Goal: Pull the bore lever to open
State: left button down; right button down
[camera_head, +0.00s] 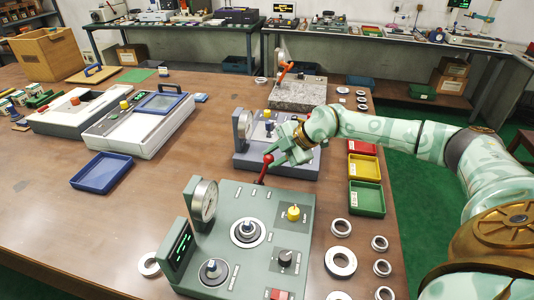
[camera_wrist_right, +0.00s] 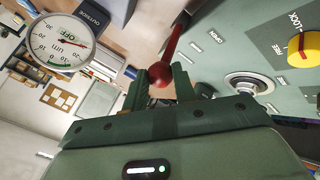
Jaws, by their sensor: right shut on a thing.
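The green-grey gauge machine (camera_head: 265,205) stands at the front of the table, with a red lever (camera_head: 263,174) at its back edge. In the wrist view the lever (camera_wrist_right: 173,40) is a red rod ending in a round red ball knob (camera_wrist_right: 159,74). My right gripper (camera_head: 271,158) is at the knob. It also shows in the wrist view (camera_wrist_right: 160,78), with the knob between its two green fingers. The fingers are shut on the knob and partly hide its underside. My left gripper is not in view.
The machine carries a dial gauge (camera_head: 204,200), a yellow knob (camera_head: 293,212) and a black knob (camera_head: 285,257). A second gauge machine (camera_head: 248,160) stands close behind my right gripper. Loose rings (camera_head: 340,261) and red, yellow and green bins (camera_head: 367,198) lie to the right.

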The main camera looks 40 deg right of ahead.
jog(key=shift+s+d+f+p, duration=0.5)
jog(key=shift+s+d+f, duration=0.2)
jog(key=shift+s, duration=0.2)
jog(key=c, duration=1.1)
grip_release()
jog(key=shift+s+f, duration=0.1)
jog(key=shift+r, duration=0.2)
jog(key=p+v, duration=0.1)
jog(key=v, duration=0.4)
jog(key=p+v, duration=0.1)
jog(key=v, duration=0.4)
jog(key=p+v, duration=0.1)
jog(key=v, duration=0.5)
jog(key=shift+s+d+f, duration=0.15)
jog(key=shift+d+f, duration=0.1)
jog(key=shift+d, duration=0.05)
